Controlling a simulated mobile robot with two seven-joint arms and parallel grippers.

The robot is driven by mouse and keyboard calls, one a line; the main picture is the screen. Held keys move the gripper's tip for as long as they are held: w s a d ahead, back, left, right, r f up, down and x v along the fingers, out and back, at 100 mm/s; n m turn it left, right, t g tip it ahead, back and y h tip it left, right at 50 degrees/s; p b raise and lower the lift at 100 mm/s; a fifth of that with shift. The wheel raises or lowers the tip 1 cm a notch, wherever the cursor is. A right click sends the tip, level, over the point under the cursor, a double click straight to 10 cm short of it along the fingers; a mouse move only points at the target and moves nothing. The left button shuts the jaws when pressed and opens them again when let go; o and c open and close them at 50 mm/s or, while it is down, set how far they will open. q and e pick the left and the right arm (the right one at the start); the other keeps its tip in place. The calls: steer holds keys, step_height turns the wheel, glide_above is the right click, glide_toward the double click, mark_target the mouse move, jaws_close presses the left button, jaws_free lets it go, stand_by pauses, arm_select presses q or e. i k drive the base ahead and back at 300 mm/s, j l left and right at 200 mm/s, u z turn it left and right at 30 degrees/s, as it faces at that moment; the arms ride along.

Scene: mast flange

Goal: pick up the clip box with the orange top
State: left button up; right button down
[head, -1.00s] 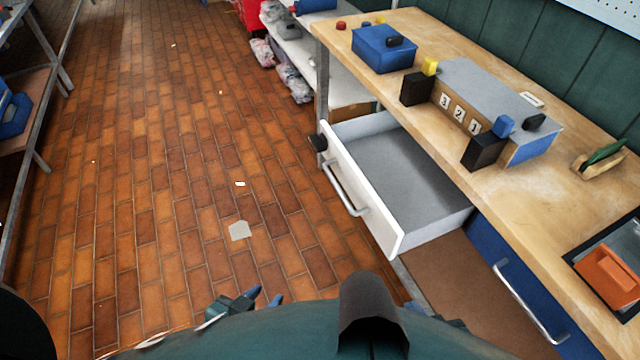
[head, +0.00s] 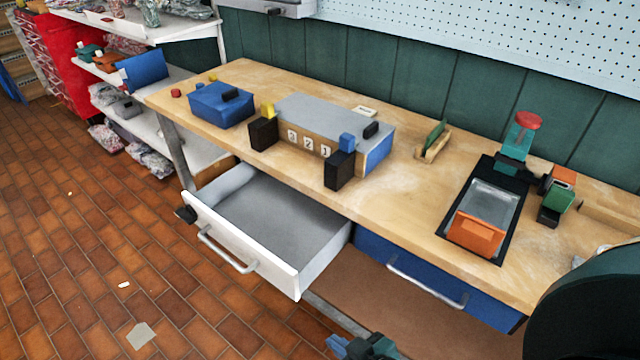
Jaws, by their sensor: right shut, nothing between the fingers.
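A small dark box with an orange top (head: 563,176) stands on the workbench at the right, behind a green-topped box (head: 556,201) that partly hides it. I take it for the clip box, but its details are too small to be sure. My right gripper (head: 342,346) shows at the bottom edge, shut and empty, low in front of the bench and well away from the boxes. Only part of it is in the picture. My left gripper is not in view.
A white drawer (head: 243,258) stands open below the workbench (head: 405,215). An orange-fronted tray (head: 474,236) lies on a black mat left of the boxes, with a red-topped device (head: 521,135) behind. A grey-topped block (head: 330,115) and blue bin (head: 220,106) stand farther left.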

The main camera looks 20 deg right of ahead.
mark_target(559, 175)
steer(key=z, duration=2.1)
